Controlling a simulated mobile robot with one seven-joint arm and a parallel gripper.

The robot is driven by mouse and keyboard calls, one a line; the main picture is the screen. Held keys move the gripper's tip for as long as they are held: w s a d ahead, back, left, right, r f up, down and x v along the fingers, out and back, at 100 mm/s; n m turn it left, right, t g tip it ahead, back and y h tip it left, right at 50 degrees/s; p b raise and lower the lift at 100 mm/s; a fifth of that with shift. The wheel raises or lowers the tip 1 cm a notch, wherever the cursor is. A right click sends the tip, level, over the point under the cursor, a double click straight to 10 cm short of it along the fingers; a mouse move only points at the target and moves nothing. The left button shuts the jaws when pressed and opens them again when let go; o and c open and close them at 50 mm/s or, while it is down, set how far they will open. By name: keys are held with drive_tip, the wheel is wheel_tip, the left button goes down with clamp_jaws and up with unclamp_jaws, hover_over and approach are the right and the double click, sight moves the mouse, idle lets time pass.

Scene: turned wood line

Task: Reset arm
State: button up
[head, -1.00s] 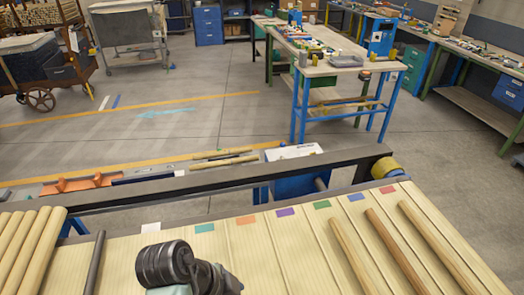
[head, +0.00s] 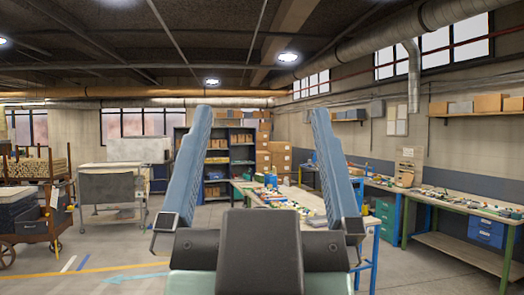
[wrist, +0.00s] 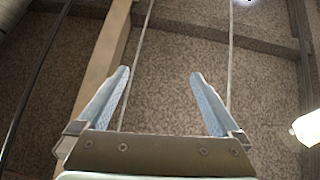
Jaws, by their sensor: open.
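My gripper (head: 262,130) stands raised in the middle of the head view, with its two blue fingers pointing up and spread wide apart. Nothing is between the fingers. The wrist view also shows my gripper (wrist: 160,85) open and empty, facing the ceiling (wrist: 170,60) with its beams and pipes.
A workbench (head: 285,196) with tools stands behind my gripper. Another bench (head: 470,212) runs along the right wall. A grey cart (head: 112,185) and a wheeled wooden cart (head: 35,232) stand at the left. The floor (head: 110,250) at the lower left is clear.

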drive_tip(key=shift+s+r+n+t, duration=0.3)
drive_tip(key=shift+s+r, duration=0.2)
drive_tip(key=shift+s, duration=0.1)
wheel_tip(320, 180, down, 9)
drive_tip(key=b, duration=0.9)
drive_tip(key=shift+f, duration=0.15)
drive_tip(key=shift+a, duration=0.1)
